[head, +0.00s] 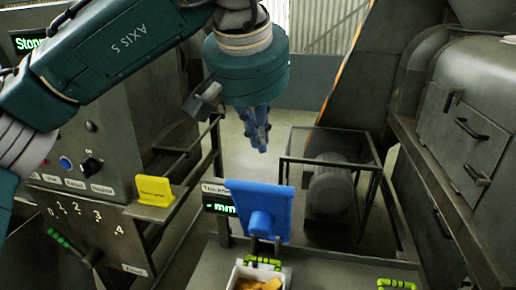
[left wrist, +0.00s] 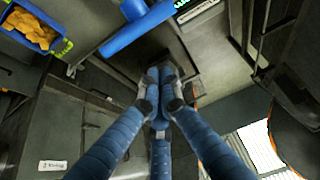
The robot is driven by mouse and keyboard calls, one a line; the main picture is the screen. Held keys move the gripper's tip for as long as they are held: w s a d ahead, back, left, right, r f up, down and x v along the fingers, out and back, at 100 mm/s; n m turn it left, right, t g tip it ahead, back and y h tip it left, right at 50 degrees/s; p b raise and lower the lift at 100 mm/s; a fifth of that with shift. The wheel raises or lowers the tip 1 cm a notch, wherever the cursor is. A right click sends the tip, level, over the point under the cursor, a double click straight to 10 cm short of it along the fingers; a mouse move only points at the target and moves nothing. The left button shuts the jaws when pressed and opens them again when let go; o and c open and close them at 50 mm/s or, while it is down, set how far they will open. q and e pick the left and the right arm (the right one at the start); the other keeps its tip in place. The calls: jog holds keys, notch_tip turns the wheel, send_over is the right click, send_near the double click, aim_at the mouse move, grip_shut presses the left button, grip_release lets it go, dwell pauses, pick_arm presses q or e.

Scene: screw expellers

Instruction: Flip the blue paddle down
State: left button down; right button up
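The blue paddle (head: 278,205) stands upright, tilted slightly, at the middle of the head view, with a blue knob on its front. In the left wrist view, the blue paddle (left wrist: 145,28) shows at the top as a long blue bar. My left gripper (head: 259,138) hangs above and behind the paddle, apart from it, pointing down. In the left wrist view, my left gripper's (left wrist: 160,76) blue fingers come together at their tips, with nothing seen between them. My right gripper is in neither view.
A yellow paddle (head: 155,191) stands to the left by a control panel (head: 85,190) with knobs and buttons. A container (head: 236,275) of yellow pieces sits below the blue paddle. A dark frame around a motor (head: 330,188) stands behind right. A big machine (head: 465,130) is at right.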

pick_arm(q)
jog(key=a+p+x, duration=0.1)
jog(key=p+x, duration=0.2)
jog(key=x, duration=0.5)
jog(key=s+p, duration=0.1)
jog(key=s, duration=0.3)
jog(key=shift+d+r, duration=0.1)
jog(key=shift+r, duration=0.05)
jog(key=shift+w, duration=0.15)
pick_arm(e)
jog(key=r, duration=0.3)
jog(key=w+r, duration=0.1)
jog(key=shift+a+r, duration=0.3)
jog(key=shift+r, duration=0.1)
pick_arm(q)
jog(key=shift+w, duration=0.1)
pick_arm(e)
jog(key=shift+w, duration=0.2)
